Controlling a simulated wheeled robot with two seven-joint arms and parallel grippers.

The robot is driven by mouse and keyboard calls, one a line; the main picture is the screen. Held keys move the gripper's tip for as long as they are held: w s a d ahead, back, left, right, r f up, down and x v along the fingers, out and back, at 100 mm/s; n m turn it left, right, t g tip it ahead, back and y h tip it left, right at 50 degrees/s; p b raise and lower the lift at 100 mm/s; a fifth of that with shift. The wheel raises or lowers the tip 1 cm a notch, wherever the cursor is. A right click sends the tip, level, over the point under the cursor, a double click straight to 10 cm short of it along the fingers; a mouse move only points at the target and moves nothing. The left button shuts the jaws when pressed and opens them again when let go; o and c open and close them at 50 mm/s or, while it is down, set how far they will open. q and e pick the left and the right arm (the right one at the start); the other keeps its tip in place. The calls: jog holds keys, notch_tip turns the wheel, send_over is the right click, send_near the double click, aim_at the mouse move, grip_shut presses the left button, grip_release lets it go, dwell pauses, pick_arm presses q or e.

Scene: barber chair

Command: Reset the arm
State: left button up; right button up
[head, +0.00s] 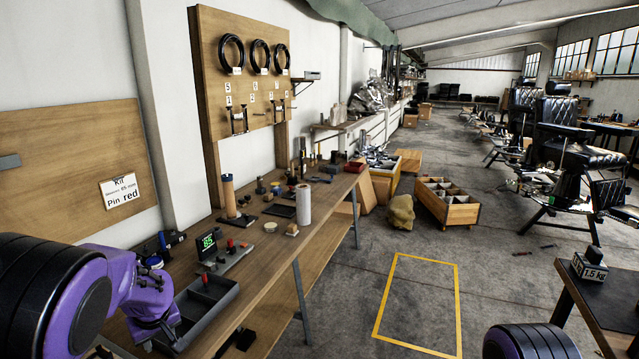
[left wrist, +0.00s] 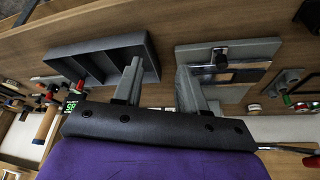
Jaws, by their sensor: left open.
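My left arm (head: 95,295), purple with a black joint, reaches in at the lower left of the head view, over the near end of the workbench (head: 255,265). Its fingertips cannot be made out there. In the left wrist view my left gripper (left wrist: 160,75) is open, with its two grey fingers apart and nothing between them. The fingers point toward the bench top, between a dark divided tray (left wrist: 90,62) and a grey plate with dark patches (left wrist: 222,70). A black part of my right arm (head: 530,342) shows at the bottom right; its gripper is out of view.
The divided tray (head: 207,300) and a green-lit display (head: 207,243) are close by my left arm. Small tools and a white cylinder (head: 303,204) stand further along. A pegboard (head: 250,80) rises behind. The yellow-marked floor (head: 420,300) is clear.

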pick_arm(q)
jog(key=s+d+f+m, duration=0.1)
jog(key=s+d+f, duration=0.1)
jog(key=s+f, duration=0.8)
jog(key=s+d+f, duration=0.2)
jog(key=s+f, duration=0.5)
jog(key=f, duration=0.4)
jog(key=s+d+f+m, duration=0.1)
jog(key=s+d+f, duration=0.1)
jog(key=s, duration=1.8)
notch_tip(320, 180, down, 6)
jog(key=w+b, duration=0.1)
jog(key=b, duration=0.4)
jog(key=shift+w, duration=0.15)
pick_arm(e)
jog(key=f, duration=0.5)
jog(key=shift+w+f, duration=0.3)
jog(key=shift+w, duration=0.05)
pick_arm(q)
jog(key=shift+d, duration=0.1)
pick_arm(e)
jog(key=shift+s, duration=0.1)
